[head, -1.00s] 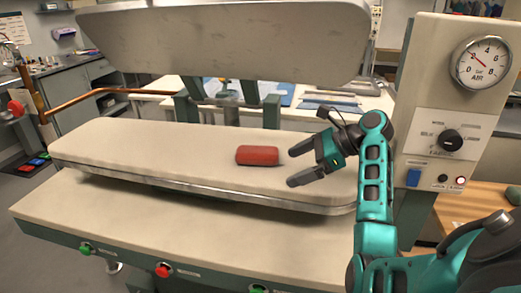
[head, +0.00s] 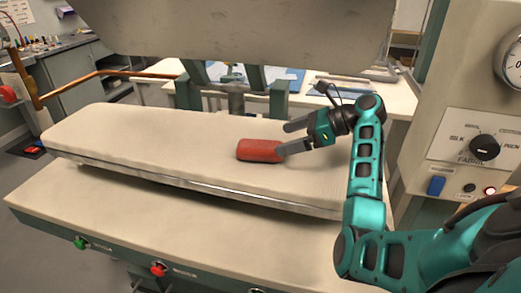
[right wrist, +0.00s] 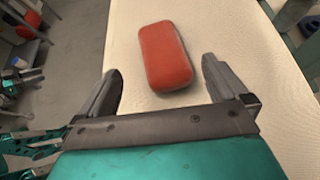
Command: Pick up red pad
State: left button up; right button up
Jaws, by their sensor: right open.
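The red pad (head: 259,150) is a small rounded block lying on the cream padded board (head: 150,150) of the press. In the right wrist view the red pad (right wrist: 165,56) lies just ahead of my open fingers, a little nearer the right finger. My right gripper (head: 283,138) is open and empty, coming from the right, with its fingertips at the pad's right end. In the head view the near finger overlaps the pad's right edge; I cannot tell if they touch.
The press's upper plate (head: 230,28) hangs above the board. A control panel (head: 475,150) with a knob and gauge stands at the right. A copper-coloured bar (head: 105,75) is at the left. The board left of the pad is clear.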

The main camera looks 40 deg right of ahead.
aim_at(264, 144)
jog(key=shift+x, duration=3.6)
jog(key=shift+w, duration=0.1)
jog(key=shift+c, duration=0.4)
jog(key=c, duration=1)
jog(key=shift+r, duration=0.15)
